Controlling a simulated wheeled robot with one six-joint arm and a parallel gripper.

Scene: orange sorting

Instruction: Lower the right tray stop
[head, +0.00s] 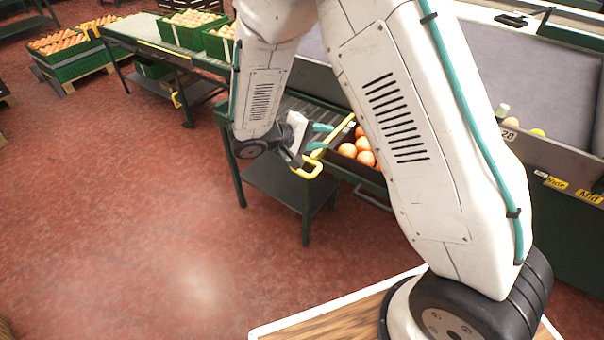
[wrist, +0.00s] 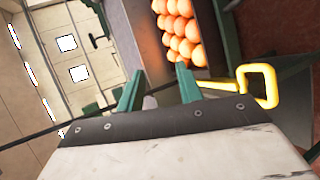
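The right tray stop shows as a yellow bar with a looped handle (head: 308,173) at the near end of the roller stand, beside a dark tray of oranges (head: 341,165). Its yellow loop also shows at the right of the wrist view (wrist: 272,86), outside the fingers. My gripper (head: 328,136) is just above and beside the bar. In the wrist view its two teal fingers (wrist: 159,70) are apart with nothing between them. I cannot tell whether a finger touches the bar. Part of the tray is hidden by my arm.
A wide grey sorting surface (head: 545,70) lies to the right. The red floor (head: 130,220) at the left is clear.

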